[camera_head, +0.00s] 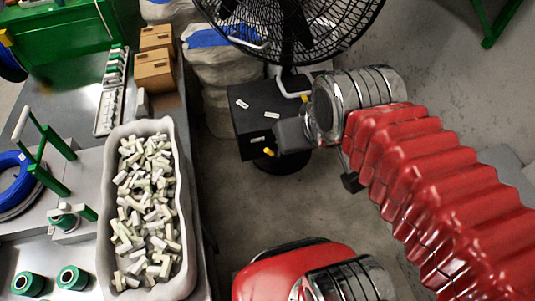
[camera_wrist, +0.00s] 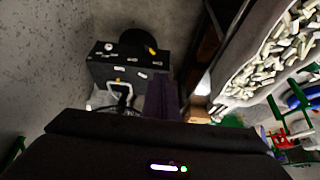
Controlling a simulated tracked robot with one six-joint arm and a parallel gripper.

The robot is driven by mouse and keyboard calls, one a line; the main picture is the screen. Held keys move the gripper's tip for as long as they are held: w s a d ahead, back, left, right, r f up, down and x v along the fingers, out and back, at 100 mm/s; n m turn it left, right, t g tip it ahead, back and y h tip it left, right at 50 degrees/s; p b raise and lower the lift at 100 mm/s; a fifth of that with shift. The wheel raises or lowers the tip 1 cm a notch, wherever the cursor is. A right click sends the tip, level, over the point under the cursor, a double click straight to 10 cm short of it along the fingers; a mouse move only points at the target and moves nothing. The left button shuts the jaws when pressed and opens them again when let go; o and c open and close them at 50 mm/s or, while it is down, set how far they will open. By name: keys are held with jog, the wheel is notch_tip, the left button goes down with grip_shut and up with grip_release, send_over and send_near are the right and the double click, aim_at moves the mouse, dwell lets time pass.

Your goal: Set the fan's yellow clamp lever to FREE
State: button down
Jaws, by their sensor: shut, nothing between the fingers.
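The fan (camera_head: 290,25) stands at the top of the head view, with a black box (camera_head: 250,122) on its post below the cage. A small yellow lever-like piece (camera_head: 269,152) sticks out at the box's lower edge. It also shows in the wrist view (camera_wrist: 152,51) at the box's far edge. A second small yellow spot (camera_head: 304,99) is near the pale handle. The FREE marking cannot be read. My gripper (camera_head: 281,136) is shut and empty beside the box's right side. In the wrist view its dark fingers (camera_wrist: 160,97) overlap the box's right part; contact cannot be told.
A pale bin (camera_head: 110,235) full of small pale pieces stands on the bench at left. Cardboard boxes (camera_head: 154,70) and stacked sacks (camera_head: 208,75) are behind. The pale handle (camera_wrist: 120,86) stands out from the box. Floor (camera_head: 245,215) below the fan is clear.

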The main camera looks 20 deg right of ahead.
jog(key=shift+w, duration=0.1)
jog(key=w+d+f+n+t+h, duration=0.1)
jog(key=w+d+f+n, duration=0.25)
jog(key=w, duration=0.55)
jog(key=w+d+f+n+t, duration=0.1)
jog(key=w+d+f+n, duration=0.25)
jog(key=w, duration=0.55)
jog(key=w+d+f+n+t+h, duration=0.15)
jog(key=w+f+n, duration=0.25)
jog(key=w, duration=0.5)
jog(key=w+d+f+n+y, duration=0.2)
jog(key=w+f+n, duration=0.2)
jog(key=w+f, duration=0.3)
notch_tip(320, 180, down, 20)
jog(key=w+a+n+t+y, duration=0.15)
jog(key=n+y, duration=0.25)
jog(key=n, duration=0.4)
jog(key=s+a+f+n+t+y, duration=0.1)
jog(key=s+a+f+n+y, duration=0.1)
jog(key=s+f, duration=0.3)
jog(key=s+a+f+n+t+y, duration=0.2)
jog(key=s+a+f, duration=0.2)
jog(key=f, duration=0.5)
jog(key=shift+s+a+f+n, duration=0.15)
jog(key=shift+s+f+n, duration=0.2)
jog(key=shift+s, duration=0.55)
